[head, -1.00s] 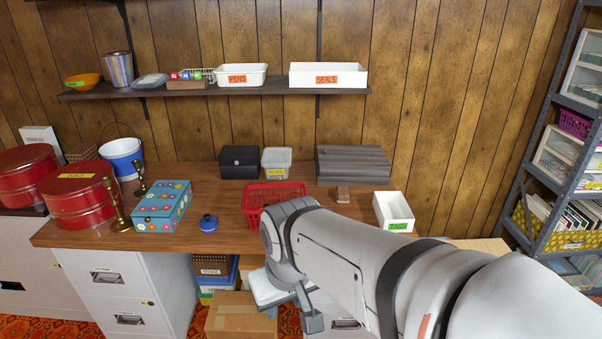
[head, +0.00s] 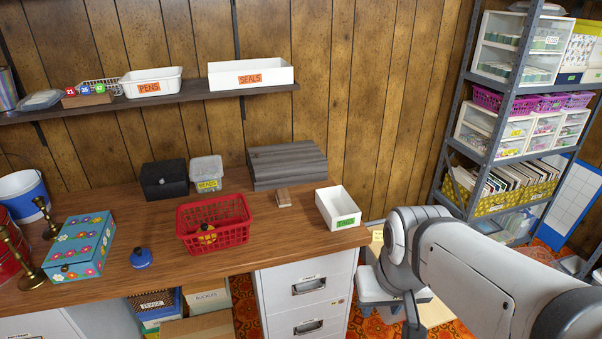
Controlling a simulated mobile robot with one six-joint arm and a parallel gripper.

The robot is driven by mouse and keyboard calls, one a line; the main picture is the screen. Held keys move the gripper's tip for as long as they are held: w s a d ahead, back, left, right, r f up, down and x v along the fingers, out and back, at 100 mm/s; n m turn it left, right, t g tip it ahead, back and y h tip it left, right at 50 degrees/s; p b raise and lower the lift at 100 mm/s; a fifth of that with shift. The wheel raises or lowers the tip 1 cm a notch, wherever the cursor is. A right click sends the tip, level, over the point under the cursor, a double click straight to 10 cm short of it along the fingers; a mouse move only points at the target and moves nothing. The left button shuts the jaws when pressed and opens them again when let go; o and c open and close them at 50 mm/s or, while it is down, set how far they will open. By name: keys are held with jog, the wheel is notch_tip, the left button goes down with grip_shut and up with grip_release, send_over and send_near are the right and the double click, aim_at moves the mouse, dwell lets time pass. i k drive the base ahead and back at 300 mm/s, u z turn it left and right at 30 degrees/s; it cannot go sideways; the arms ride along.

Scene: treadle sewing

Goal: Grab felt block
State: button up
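No block that I can surely name as felt shows. A small light-brown block (head: 283,198) lies on the wooden desk in front of a grey ridged box; its material is too small to tell. My arm comes in from the lower right and bends down beyond the desk's right end. What seems to be my gripper (head: 405,308) hangs low there, partly hidden by my arm, apart from the block. Its fingers are not clear enough to show whether they are open or hold anything.
The desk (head: 200,275) also bears a red basket (head: 213,222), a white TAGS bin (head: 338,208), the grey box (head: 287,165), a black box (head: 164,179), a flowered box (head: 80,246) and a blue lidded pot (head: 141,258). A loaded metal rack (head: 493,128) stands right.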

aim_at(283, 198)
jog(key=i, duration=1)
jog(key=z, duration=0.05)
